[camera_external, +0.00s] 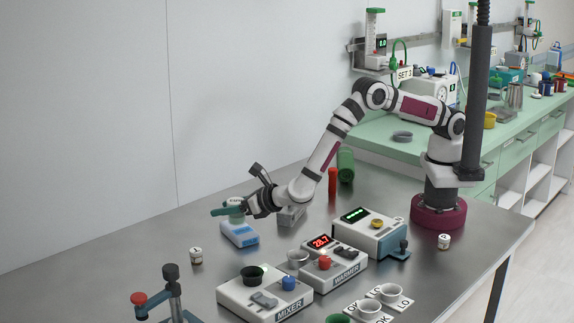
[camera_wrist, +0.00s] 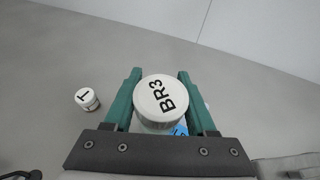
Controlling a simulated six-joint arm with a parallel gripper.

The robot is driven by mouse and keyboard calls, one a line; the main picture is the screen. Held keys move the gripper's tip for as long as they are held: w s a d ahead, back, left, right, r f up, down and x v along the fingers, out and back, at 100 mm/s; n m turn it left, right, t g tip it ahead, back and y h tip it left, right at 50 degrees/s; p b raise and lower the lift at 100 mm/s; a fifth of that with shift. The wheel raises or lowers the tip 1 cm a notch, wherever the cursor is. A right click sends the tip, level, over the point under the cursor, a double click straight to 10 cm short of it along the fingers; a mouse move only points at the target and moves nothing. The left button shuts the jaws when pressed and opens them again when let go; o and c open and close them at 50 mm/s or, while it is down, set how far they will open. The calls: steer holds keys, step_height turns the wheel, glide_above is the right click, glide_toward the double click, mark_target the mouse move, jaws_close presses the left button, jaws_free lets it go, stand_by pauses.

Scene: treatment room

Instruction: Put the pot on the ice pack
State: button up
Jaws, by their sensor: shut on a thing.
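The pot is white, with a round lid marked BR3 (camera_wrist: 160,100) in the wrist view. My gripper (camera_wrist: 158,88) has its green fingers on either side of the pot and is shut on it. In the external view the pot (camera_external: 235,202) shows above and below my gripper's finger (camera_external: 228,210), which hides its middle. The blue and white ice pack (camera_external: 240,235) lies on the table right under the pot. A blue corner of the ice pack (camera_wrist: 181,129) shows beside the pot in the wrist view. I cannot tell whether the pot touches the pack.
A small white pot marked T (camera_external: 196,256) stands left of the ice pack. A grey block (camera_external: 291,215) is to the right, near my wrist. The mixer (camera_external: 264,296) and warmer (camera_external: 335,270) stand in front.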

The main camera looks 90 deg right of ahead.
steer(key=shift+f, duration=1.75)
steer(key=shift+f, duration=0.1)
steer(key=o, duration=1.4)
